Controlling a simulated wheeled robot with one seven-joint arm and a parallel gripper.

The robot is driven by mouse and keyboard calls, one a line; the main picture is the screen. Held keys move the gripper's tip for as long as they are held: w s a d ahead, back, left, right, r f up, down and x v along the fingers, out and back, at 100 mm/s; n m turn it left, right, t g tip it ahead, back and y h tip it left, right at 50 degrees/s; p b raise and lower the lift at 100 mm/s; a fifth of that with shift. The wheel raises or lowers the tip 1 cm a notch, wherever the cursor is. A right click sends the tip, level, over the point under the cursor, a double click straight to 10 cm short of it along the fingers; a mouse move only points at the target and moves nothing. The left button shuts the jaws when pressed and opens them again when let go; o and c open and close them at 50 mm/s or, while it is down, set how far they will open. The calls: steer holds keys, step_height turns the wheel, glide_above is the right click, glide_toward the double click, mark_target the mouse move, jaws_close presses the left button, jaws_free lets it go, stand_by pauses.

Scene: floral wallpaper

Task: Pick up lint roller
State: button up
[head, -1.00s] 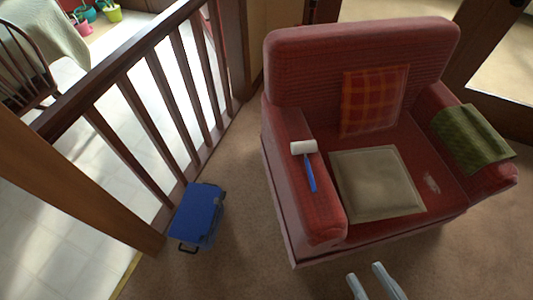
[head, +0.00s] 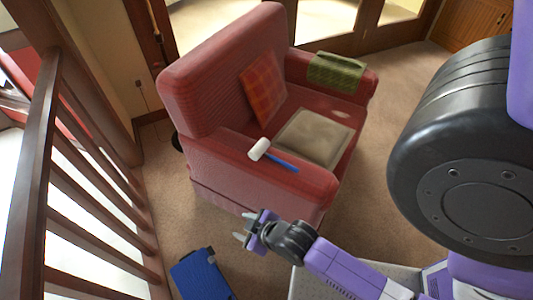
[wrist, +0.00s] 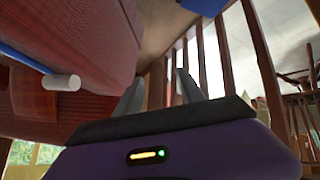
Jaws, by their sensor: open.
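The lint roller (head: 274,156) has a white roll and a blue handle. It lies on the near armrest of the red armchair (head: 225,75). It also shows at the left of the wrist view (wrist: 62,82), where the picture is turned over. My gripper (head: 243,226) is open and empty, low in front of the armchair's near side, below and apart from the roller. Its two fingers also show in the wrist view (wrist: 160,88), with nothing between them.
A plaid cushion (head: 263,90) and a beige cushion (head: 314,137) are on the armchair. A green cloth (head: 337,70) lies over the far armrest. A blue box (head: 201,275) stands on the floor near my gripper. A wooden railing (head: 95,170) runs along the left.

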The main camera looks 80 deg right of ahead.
steer(key=w+d+f+g, duration=0.2)
steer(key=w+d+f, duration=0.15)
steer(key=d, duration=0.35)
steer(key=m+g+y, duration=0.2)
steer(key=g, duration=0.3)
glide_toward(276, 157)
steer(key=w+a+f, duration=0.1)
steer(key=w+f, duration=0.1)
steer(key=w+a+f, duration=0.3)
steer(key=w, duration=0.1)
steer(key=shift+a+f, duration=0.25)
steer(key=shift+f, duration=0.15)
steer(key=shift+g+y, duration=0.5)
steer(key=shift+y, duration=0.3)
steer(key=s+d+r, duration=0.1)
steer(key=d, duration=0.1)
steer(key=s+d+r, duration=0.3)
steer(key=d, duration=0.1)
steer(key=shift+s+d+r, duration=0.2)
steer(key=shift+r, duration=0.2)
steer(key=shift+s+d, duration=0.1)
steer(key=shift+s, duration=0.1)
steer(key=shift+f, duration=0.45)
steer(key=f, duration=0.6)
steer(key=shift+s+a+f, duration=0.1)
steer(key=shift+a+f, duration=0.2)
steer(key=shift+a, duration=0.05)
